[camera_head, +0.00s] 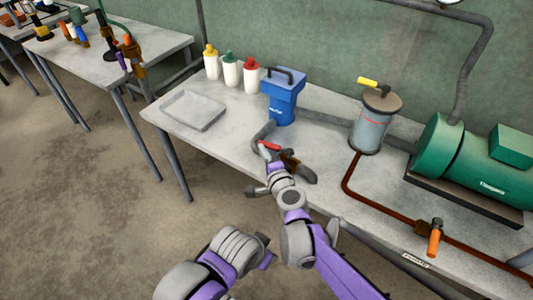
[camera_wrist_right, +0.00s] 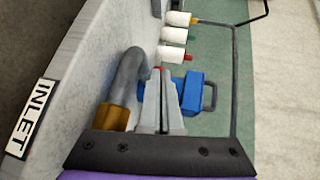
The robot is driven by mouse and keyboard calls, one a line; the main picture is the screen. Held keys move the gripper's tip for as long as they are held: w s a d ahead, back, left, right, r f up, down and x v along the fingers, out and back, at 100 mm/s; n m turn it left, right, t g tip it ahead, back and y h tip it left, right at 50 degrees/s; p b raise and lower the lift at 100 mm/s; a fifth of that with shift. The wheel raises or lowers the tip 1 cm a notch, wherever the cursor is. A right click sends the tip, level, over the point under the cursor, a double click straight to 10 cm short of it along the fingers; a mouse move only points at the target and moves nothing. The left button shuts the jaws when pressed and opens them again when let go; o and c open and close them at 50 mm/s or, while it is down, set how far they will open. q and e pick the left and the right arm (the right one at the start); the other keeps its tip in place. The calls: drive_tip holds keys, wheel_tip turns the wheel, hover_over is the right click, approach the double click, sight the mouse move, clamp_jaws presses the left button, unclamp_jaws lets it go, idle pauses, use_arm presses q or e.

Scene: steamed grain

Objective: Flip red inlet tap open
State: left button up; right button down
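The red inlet tap (camera_head: 268,146) shows as a short red lever beside the bent grey pipe (camera_head: 262,131) on the bench. Its brass body (camera_head: 291,160) is partly hidden by my right arm. My right gripper (camera_head: 274,162) is at the lever. In the right wrist view its fingers (camera_wrist_right: 160,105) are close together, with a bit of the red lever (camera_wrist_right: 158,69) showing at their tips. They look shut on the lever, though the contact is mostly hidden. The pipe and brass body (camera_wrist_right: 112,117) lie beside the fingers there.
A blue unit (camera_head: 283,98) stands behind the tap. Several bottles (camera_head: 231,72) and a shallow tray (camera_head: 194,109) are to the left. A glass canister (camera_head: 373,122), a green motor (camera_head: 470,160) and an orange-handled valve (camera_head: 434,240) are to the right. An INLET label (camera_wrist_right: 32,117) is on the bench edge.

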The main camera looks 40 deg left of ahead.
use_arm(q)
drive_tip(key=shift+r, duration=0.2)
use_arm(e)
drive_tip(key=shift+w+a, duration=0.3)
drive_tip(key=shift+w, duration=0.15)
idle(0.4)
